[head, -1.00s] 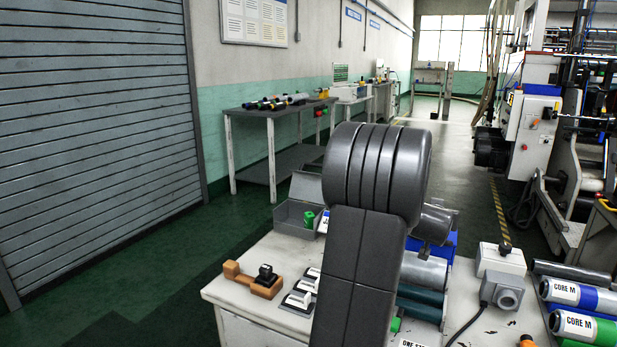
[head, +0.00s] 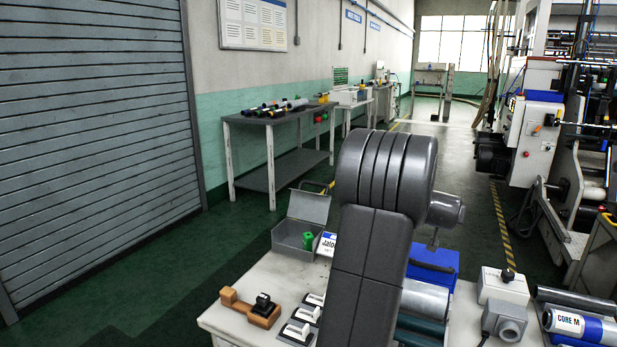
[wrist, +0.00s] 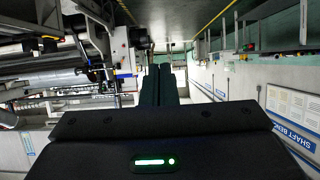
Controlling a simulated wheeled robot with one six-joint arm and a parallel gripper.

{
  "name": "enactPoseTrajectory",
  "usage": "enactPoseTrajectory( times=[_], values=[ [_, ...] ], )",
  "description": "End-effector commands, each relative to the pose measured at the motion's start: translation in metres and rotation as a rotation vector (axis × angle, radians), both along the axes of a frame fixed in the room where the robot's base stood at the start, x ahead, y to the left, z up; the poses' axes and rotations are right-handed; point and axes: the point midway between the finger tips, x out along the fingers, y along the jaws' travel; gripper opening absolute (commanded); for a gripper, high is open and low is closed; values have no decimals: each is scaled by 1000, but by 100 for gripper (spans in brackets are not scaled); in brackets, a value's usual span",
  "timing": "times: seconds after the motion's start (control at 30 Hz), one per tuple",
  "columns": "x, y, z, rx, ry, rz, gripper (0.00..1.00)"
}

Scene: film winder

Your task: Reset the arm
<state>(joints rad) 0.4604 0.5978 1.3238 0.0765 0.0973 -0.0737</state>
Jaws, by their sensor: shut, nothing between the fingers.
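My gripper (wrist: 157,84) shows in the wrist view as two dark fingers close together, with nothing between them. They point away from the camera, with open floor and aisle beyond. In the head view my grey arm rises in the middle of the picture, bent at the top over the near white table (head: 262,277). The gripper itself is hidden in the head view. No object touches the arm that I can see.
The near table holds a grey open box (head: 297,238), a wooden stand (head: 233,300), a blue case (head: 432,268), a grey switch box (head: 503,287) and CORE M rolls (head: 578,325). A grey bench (head: 270,118) stands by the wall; the winding machine (head: 535,140) is right. The aisle between is clear.

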Motion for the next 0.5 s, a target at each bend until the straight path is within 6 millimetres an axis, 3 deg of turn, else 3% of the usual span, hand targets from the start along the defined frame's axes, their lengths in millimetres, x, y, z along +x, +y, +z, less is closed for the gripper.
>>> enactPoseTrajectory(
  times=[0.5],
  values=[
    [15, -7, 11, 40, 82, 0, 0]
  ],
)
